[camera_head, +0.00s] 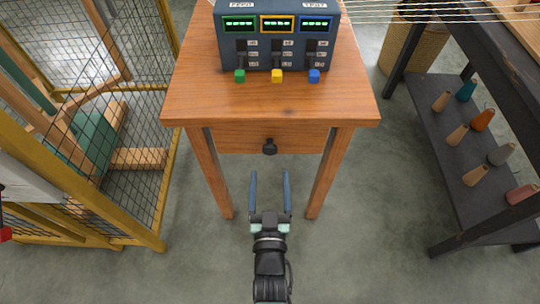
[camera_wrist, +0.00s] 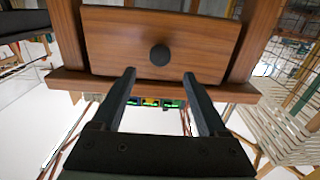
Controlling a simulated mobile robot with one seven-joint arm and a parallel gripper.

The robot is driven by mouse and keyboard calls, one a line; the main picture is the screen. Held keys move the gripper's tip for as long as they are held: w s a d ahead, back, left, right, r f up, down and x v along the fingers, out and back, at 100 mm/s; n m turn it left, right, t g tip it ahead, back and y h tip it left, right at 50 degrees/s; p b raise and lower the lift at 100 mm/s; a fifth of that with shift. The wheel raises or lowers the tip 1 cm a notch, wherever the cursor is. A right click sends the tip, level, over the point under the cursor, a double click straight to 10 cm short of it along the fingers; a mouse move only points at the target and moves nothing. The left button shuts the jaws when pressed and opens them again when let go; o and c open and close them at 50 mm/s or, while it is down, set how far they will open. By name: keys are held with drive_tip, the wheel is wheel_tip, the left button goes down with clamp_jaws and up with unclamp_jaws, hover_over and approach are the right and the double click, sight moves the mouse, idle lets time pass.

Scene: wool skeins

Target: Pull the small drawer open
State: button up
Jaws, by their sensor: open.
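A small wooden drawer (camera_head: 240,141) with a round black knob (camera_head: 270,147) sits under the top of a wooden table (camera_head: 200,100). The drawer front looks flush with the table frame, so it appears closed. In the wrist view the drawer front (camera_wrist: 110,40) and knob (camera_wrist: 160,55) show above my fingers. My gripper (camera_head: 270,180) is open and empty, in front of the drawer and short of the knob. Its two fingers point toward the drawer, with the knob roughly in line with the gap between them. The gripper also shows in the wrist view (camera_wrist: 158,80).
A control box (camera_head: 275,60) with green displays and coloured switches stands on the table. A yellow-framed mesh cage (camera_head: 150,200) is on the left. A dark shelf (camera_head: 440,150) with several cones of yarn is on the right. The floor before the table is clear.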

sight(270, 151)
drive_tip(key=w+b, duration=0.1)
drive_tip(key=w, duration=0.6)
clamp_jaws()
idle(0.3)
idle(1.0)
